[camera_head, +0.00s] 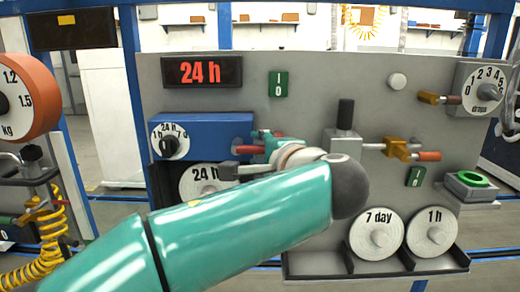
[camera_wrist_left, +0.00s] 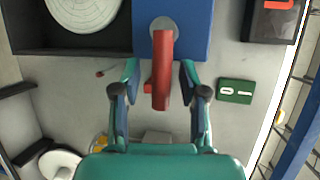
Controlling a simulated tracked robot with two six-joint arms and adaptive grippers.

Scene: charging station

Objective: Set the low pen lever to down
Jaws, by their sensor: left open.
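A red-handled lever (camera_head: 248,150) sits at the right end of the blue box (camera_head: 200,126) on the grey panel. Its handle points right in the head view. In the wrist view the red handle (camera_wrist_left: 161,75) runs from a grey pivot on the blue box (camera_wrist_left: 190,15) down between my fingers. My left gripper (camera_head: 256,151) is open around the handle, with one finger on each side. In the wrist view there is a gap on both sides of the handle between the fingertips (camera_wrist_left: 159,72). My left forearm hides part of the panel below. My right gripper is not in view.
A green switch (camera_head: 279,84) and a 24 h display (camera_head: 202,71) are above. A 24 h disc (camera_head: 203,180) is below the box. An orange lever (camera_head: 428,156) and the 7 day (camera_head: 379,238) and 1 h (camera_head: 433,231) discs are at the right.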

